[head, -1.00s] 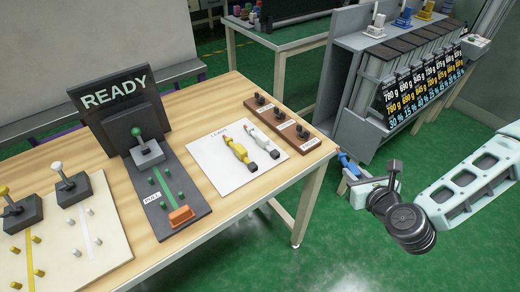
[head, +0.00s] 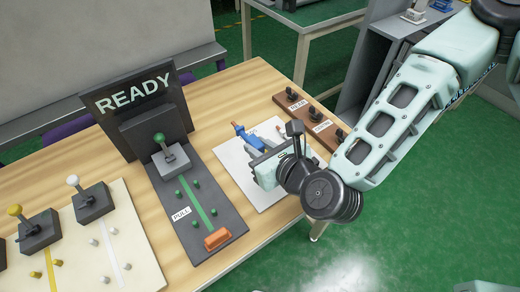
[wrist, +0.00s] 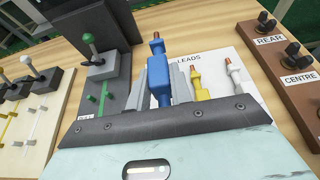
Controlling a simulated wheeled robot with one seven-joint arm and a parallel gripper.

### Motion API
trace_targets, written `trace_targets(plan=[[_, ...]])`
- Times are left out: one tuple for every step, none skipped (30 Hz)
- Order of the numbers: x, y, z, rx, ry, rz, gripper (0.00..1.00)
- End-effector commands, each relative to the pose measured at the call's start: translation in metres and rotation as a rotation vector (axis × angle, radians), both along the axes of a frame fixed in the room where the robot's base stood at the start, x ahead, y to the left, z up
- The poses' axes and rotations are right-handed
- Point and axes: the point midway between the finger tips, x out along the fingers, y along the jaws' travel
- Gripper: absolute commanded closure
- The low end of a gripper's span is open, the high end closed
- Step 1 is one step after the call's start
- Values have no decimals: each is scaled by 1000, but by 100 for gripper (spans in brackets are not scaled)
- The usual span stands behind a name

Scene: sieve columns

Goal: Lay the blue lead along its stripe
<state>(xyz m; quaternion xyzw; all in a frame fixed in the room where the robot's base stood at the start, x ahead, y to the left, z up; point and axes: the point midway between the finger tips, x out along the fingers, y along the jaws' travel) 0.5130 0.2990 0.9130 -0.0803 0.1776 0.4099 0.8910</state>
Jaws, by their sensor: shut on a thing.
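The blue lead (head: 246,137) has an orange tip and is held in my gripper (head: 262,147), over the white LEADS card. The wrist view shows the blue lead (wrist: 160,85) between my two grey fingers (wrist: 160,92), its tip pointing away. A yellow stripe (head: 49,272) and a white stripe (head: 110,250) run on the pale board at left. I see no blue stripe in either current view.
A dark READY panel (head: 205,190) with a green lever, green stripe, pegs and an orange block stands between the card (head: 235,160) and the pale board (head: 135,225). A brown strip with black knobs (head: 318,122) lies right of the card. Upright levers and pegs are obstacles.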

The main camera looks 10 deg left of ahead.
Motion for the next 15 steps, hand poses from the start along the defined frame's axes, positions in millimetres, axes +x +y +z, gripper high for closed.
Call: trace_targets(plan=[[-1,1,-7,-2,1,1,100],[-1,1,-12,-3,2,1,100],[-1,0,-20,-3,3,1,100],[-2,0,-26,-3,2,4,100],[-2,1,-32,-3,2,2,100],[-1,1,-39,-3,2,1,100],[-1,1,-43,-2,1,1,100],[-1,0,-48,-3,2,1,100],[-1,0,-52,-2,1,2,100],[-1,0,-55,-1,0,1,100],[0,0,-57,-1,-1,0,100],[0,0,-59,-1,-1,0,100],[0,0,-61,-1,1,0,100],[-1,0,-63,-1,1,1,100],[-1,0,-67,-1,2,1,100]])
